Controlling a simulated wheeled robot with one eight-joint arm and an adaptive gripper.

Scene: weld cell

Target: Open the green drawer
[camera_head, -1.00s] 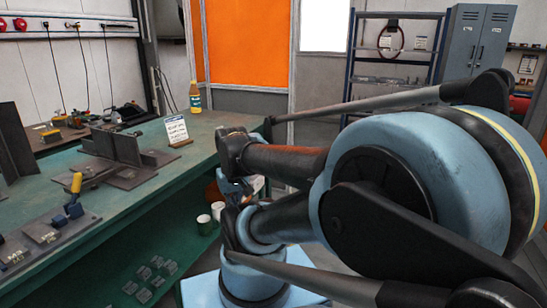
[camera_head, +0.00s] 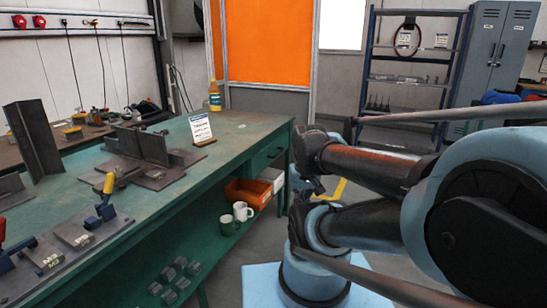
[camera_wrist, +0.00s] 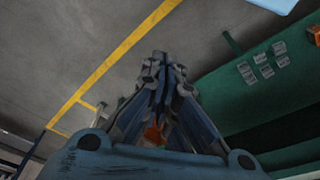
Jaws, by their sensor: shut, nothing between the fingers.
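The green drawer (camera_head: 268,154) is set under the top of the green workbench (camera_head: 226,150), at its far right end in the head view. Its front looks flush with the bench, so it appears closed. My gripper (camera_wrist: 165,66) is shut and empty in the wrist view, pointing over the grey floor beside the bench. In the head view my arm stands right of the drawer, apart from it, and my gripper is largely hidden among the arm links. The drawer cannot be made out in the wrist view.
The bench's lower shelf holds an orange bin (camera_head: 249,193), two mugs (camera_head: 242,211) and several metal pieces (camera_head: 181,266); those pieces also show in the wrist view (camera_wrist: 262,60). A sign (camera_head: 201,128) and a bottle (camera_head: 214,96) stand on top. Floor between bench and rack (camera_head: 405,82) looks clear.

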